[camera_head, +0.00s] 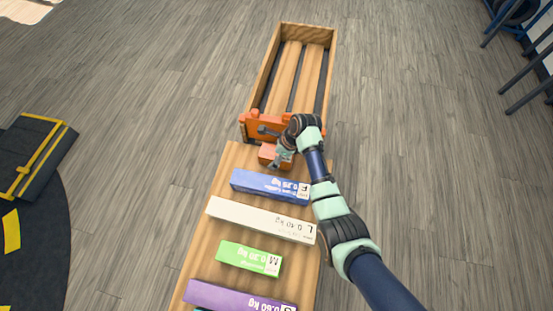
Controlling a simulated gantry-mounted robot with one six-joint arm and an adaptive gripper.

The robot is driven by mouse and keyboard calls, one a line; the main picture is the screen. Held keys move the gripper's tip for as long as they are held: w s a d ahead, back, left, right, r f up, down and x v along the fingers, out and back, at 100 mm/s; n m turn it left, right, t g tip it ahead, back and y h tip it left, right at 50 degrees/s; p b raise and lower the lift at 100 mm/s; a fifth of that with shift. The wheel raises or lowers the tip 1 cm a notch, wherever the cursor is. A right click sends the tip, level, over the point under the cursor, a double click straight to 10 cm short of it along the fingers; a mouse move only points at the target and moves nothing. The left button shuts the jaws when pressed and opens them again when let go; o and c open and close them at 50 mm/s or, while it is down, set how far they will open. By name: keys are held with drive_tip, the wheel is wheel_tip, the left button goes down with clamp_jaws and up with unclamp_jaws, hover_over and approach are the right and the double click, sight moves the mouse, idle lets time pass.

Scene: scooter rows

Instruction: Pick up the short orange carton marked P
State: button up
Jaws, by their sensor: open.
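A short orange carton (266,153) lies across the far end of the wooden board, largely covered by my gripper. No letter can be read on it from here. My gripper (281,164) is open and points down at the right part of this carton. I cannot tell whether its fingers touch the carton or straddle it.
A blue carton (262,184), a white one marked L (255,217), a green one marked M (245,257) and a purple one (235,297) lie in a row on the board (207,240). Beyond stands an orange fixture (258,123) and an empty slatted wooden crate (331,75).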

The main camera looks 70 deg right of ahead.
drive_tip(key=shift+x, duration=0.8)
drive_tip(key=shift+r, duration=0.1)
drive_tip(key=shift+f, duration=0.25)
drive_tip(key=c, duration=1.4)
drive_tip(key=shift+r, duration=0.1)
